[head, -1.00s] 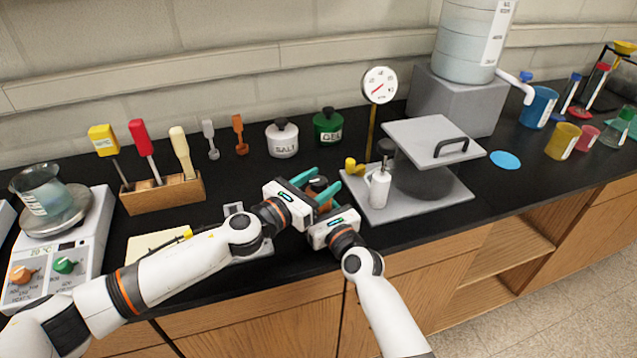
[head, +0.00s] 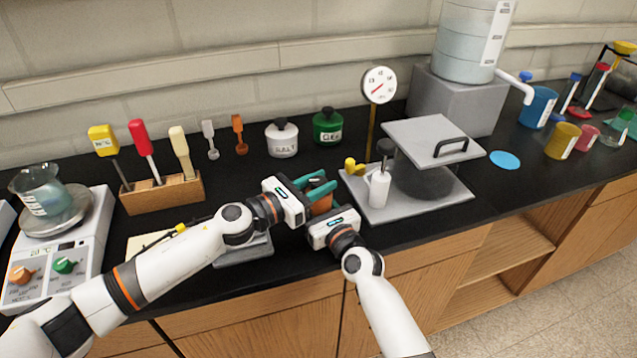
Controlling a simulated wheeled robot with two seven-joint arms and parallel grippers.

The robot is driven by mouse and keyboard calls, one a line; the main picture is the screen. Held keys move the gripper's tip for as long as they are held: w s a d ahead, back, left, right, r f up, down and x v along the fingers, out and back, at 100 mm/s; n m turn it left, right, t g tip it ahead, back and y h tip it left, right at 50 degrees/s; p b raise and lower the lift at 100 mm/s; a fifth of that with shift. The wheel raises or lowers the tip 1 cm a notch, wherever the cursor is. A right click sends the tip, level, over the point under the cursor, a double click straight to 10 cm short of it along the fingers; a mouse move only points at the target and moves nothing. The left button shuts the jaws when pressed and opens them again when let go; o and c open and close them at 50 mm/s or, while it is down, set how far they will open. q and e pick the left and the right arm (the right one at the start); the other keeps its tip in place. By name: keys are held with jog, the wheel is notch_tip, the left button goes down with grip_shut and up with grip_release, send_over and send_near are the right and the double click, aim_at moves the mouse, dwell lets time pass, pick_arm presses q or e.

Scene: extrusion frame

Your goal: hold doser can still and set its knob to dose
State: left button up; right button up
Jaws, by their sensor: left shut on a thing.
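The doser can is an orange-brown body (head: 321,204) standing on the black bench near its front edge. Only a small part of it shows between my grippers. Its knob and any dose marks are hidden or too small to read. My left gripper (head: 320,183) comes in from the left with its teal fingers shut on the can. My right gripper (head: 334,211) is at the can's near side, close to my left one. Its fingertips are mostly hidden, so I cannot tell whether they are open or touch the can.
A grey plate (head: 444,205) with a white pump bottle (head: 377,190) and a raised lid (head: 434,140) stands close on the right. A SALT jar (head: 282,140) and green jar (head: 327,126) stand behind. A wooden tool block (head: 163,194) is left. A flat grey device (head: 245,250) lies under my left arm.

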pick_arm(q)
jog(key=m+g+h, duration=0.1)
jog(key=m+g, duration=0.1)
jog(key=g, duration=0.1)
jog(key=m+g+h, duration=0.2)
jog(key=m+g, duration=0.1)
jog(key=g, duration=0.1)
jog(key=shift+w+a, duration=0.1)
jog(key=shift+w, duration=0.1)
jog(key=shift+m+g+h, duration=0.3)
jog(key=shift+m+g, duration=1.4)
jog(key=shift+g, duration=1)
jog(key=shift+s+m+g, duration=0.15)
jog(key=shift+m+g, duration=0.15)
jog(key=shift+g, duration=0.2)
jog(key=o, duration=1)
jog(key=shift+w+a, duration=0.2)
jog(key=shift+a, duration=1.05)
jog(key=shift+w+a, duration=0.15)
jog(key=shift+a, duration=1.1)
jog(key=shift+w+a, duration=0.2)
jog(key=shift+a, duration=1.05)
